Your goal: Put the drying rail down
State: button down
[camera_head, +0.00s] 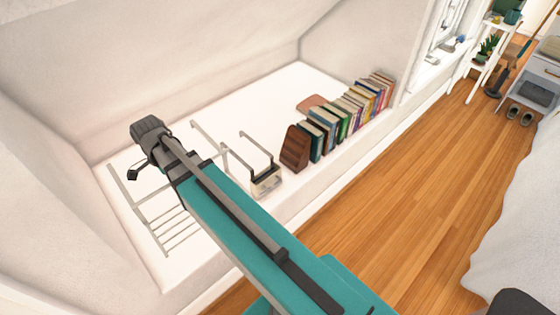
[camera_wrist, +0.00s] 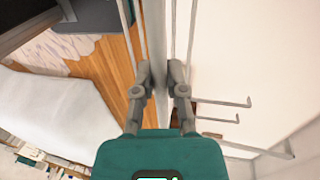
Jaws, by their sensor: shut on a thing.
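The drying rail (camera_head: 168,226) is a pale grey metal frame with several thin parallel bars and hooked arms. It shows on both sides of my arm in the head view, over the white ledge (camera_head: 118,172). My gripper (camera_wrist: 160,72) is shut on a grey upright part of the drying rail (camera_wrist: 157,25) in the wrist view. Its hooked arms reach to the right there. I cannot tell whether the rail touches the ledge.
A row of books (camera_head: 345,112) with a brown bookend (camera_head: 295,148) stands on the ledge to the right. A small box-like thing (camera_head: 267,181) sits near the ledge's front edge. Sloped walls close in behind. The wooden floor (camera_head: 400,180) in front is clear; a white bed (camera_head: 515,220) is right.

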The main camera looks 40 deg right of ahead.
jog(key=w+f+b, duration=1.1)
jog(key=f+b, duration=0.2)
jog(key=f, duration=0.1)
jog(key=shift+w+d, duration=0.25)
jog(key=shift+d, duration=0.1)
jog(key=shift+s, duration=0.1)
jog(key=shift+g, duration=0.5)
jog(key=s+r+p, duration=0.1)
jog(key=s, duration=0.3)
jog(key=s+r, duration=0.1)
jog(key=s, duration=0.4)
jog(key=s+r+p, duration=0.1)
jog(key=s, duration=0.4)
jog(key=shift+p, duration=0.3)
jog(key=shift+w, duration=0.15)
